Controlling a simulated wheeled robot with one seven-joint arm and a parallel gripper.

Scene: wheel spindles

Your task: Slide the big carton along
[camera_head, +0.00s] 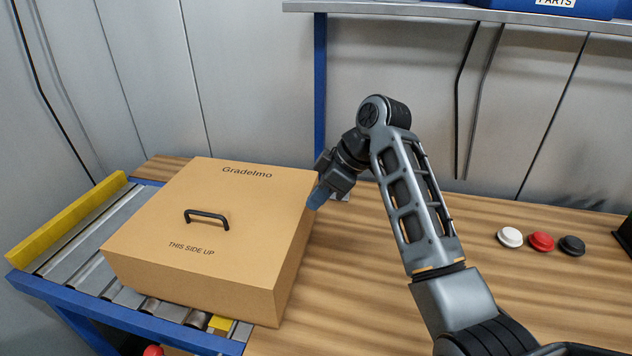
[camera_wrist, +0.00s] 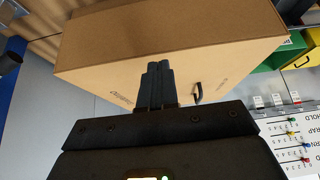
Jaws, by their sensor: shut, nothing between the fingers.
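The big carton (camera_head: 215,215) is a closed tan box marked "Gradelmo" and "THIS SIDE UP", with a black handle (camera_head: 207,217) on top. It sits upright across the roller conveyor (camera_head: 75,268), its right part reaching over the wooden bench top. My gripper (camera_head: 318,197) is at the carton's right side, near the far right corner. In the wrist view, the fingers (camera_wrist: 158,72) are together and empty, in front of the carton (camera_wrist: 175,32). They look close against its side, but I cannot tell whether they touch.
A yellow rail (camera_head: 68,228) runs along the conveyor's left edge. White, red and black round knobs (camera_head: 541,241) are on the bench (camera_head: 390,300) at right. A blue parts bin (camera_head: 550,8) stands on the shelf above. The bench right of the carton is largely clear.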

